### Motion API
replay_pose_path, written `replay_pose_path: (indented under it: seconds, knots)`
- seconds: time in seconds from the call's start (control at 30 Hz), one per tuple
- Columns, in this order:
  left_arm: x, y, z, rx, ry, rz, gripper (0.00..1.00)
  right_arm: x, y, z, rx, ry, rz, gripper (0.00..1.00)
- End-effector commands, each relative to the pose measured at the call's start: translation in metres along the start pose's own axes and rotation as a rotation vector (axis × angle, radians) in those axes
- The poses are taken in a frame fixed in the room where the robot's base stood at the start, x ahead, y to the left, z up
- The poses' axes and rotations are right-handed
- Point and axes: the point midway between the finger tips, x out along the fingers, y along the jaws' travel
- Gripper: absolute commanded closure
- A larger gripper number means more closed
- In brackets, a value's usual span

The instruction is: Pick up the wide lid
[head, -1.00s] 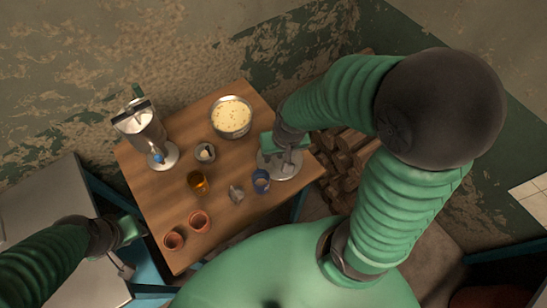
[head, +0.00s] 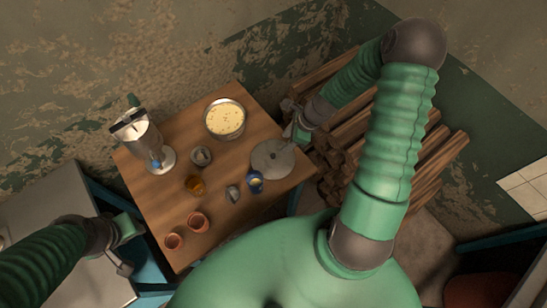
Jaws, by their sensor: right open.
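The wide lid (head: 268,161) is a flat grey metal disc lying on the right part of the wooden table, with a small knob-like part near its middle. My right gripper (head: 291,134) is at the lid's upper right side, close above the table's right edge. It is open, and its fingers overlap the lid's edge in the picture; I cannot tell whether they touch it. My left gripper (head: 126,262) hangs at the lower left, off the table and away from the lid; its jaws are too small to read.
A pot of pale, speckled liquid (head: 225,119) stands behind the lid. A dispenser (head: 143,140), an amber glass (head: 194,185) and clay cups (head: 198,222) stand further left. Stacked logs (head: 345,140) lie right of the table (head: 188,125).

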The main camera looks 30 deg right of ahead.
Motion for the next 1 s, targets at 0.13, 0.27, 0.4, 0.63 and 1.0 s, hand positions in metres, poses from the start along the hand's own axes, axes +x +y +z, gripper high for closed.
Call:
replay_pose_path:
  seconds: [0.13,0.27,0.4,0.63,1.0]
  knots:
    - [-0.003,0.000,-0.001,0.000,0.000,0.000,0.69,0.037,0.002,0.001,-0.002,-0.001,0.004,0.55]
    - [-0.004,0.000,-0.001,0.000,0.000,0.000,0.69,0.053,0.001,0.000,-0.004,0.000,0.000,0.55]
    - [-0.010,0.000,-0.002,0.000,0.000,0.000,0.69,0.067,0.004,0.000,-0.004,0.000,0.002,0.55]
    - [-0.018,0.000,-0.004,0.000,0.000,0.000,0.69,0.104,0.005,-0.003,-0.006,0.001,0.001,0.55]
    - [-0.017,0.000,-0.004,0.000,0.000,0.000,0.69,0.108,0.004,-0.003,-0.007,0.001,-0.001,0.71]
